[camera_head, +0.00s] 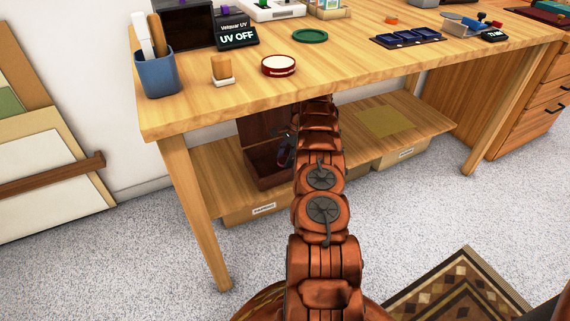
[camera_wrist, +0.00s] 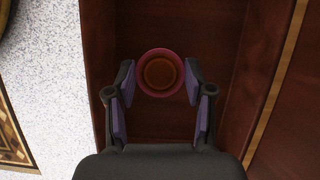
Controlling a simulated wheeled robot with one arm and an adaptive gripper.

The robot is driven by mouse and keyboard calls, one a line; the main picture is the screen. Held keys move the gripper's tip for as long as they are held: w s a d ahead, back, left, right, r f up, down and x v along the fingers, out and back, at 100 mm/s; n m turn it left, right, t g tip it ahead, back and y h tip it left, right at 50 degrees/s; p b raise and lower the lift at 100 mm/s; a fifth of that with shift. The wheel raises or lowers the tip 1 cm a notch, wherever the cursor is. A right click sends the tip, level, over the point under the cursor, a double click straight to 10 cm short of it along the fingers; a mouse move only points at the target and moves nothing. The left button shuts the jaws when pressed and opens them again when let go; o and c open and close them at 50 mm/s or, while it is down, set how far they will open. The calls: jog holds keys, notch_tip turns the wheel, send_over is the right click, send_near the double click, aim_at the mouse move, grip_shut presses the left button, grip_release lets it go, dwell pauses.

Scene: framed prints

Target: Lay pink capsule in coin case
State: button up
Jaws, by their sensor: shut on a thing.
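The pink capsule (camera_wrist: 160,71) is round, with a pink rim and an orange-brown middle. It sits between the fingertips of my gripper (camera_wrist: 162,82), which is shut on it. Behind it in the wrist view are the dark red-brown walls and floor of a case (camera_wrist: 235,65), which I take for the coin case. In the head view this open case (camera_head: 267,176) stands on the lower shelf, its lid raised at the back. My gripper (camera_head: 286,150) is at the case's right side, partly hidden by my arm. I cannot tell how high the capsule is above the case floor.
The table top (camera_head: 225,110) is above my gripper, with a blue cup (camera_head: 157,77), a red round tin (camera_head: 278,66) and a blue tray (camera_head: 408,38). A table leg (camera_head: 197,215) stands at left. A yellow mat (camera_head: 384,121) lies on the shelf (camera_head: 425,130) at right.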

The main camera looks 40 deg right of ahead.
notch_tip(320, 180, down, 3)
jog(key=shift+r+b, duration=0.2)
jog(key=shift+b, duration=0.1)
jog(key=o, duration=1.1)
jog(key=shift+o, duration=0.2)
